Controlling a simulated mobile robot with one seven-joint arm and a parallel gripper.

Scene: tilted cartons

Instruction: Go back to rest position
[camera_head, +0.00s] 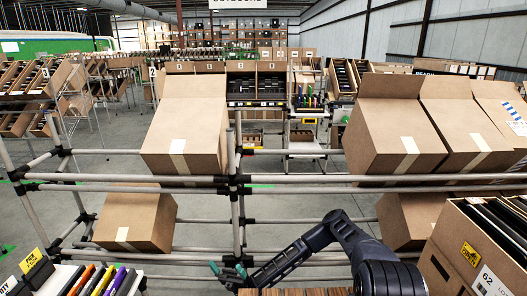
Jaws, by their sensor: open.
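My gripper (229,270) shows low in the middle of the head view, at the left end of my dark arm. The arm rises from the lower right, bends at an elbow and slopes down to the left. Its teal-tipped fingers are open, and I see nothing between them. It appears in front of the lower rails of the rack, apart from the cartons.
A grey pipe rack (300,178) crosses the view. Tilted cartons rest on it: one upper left (190,125), one lower left (137,220), several at right (395,130). A box of dark items (470,262) stands lower right, and colourful items (100,282) lower left.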

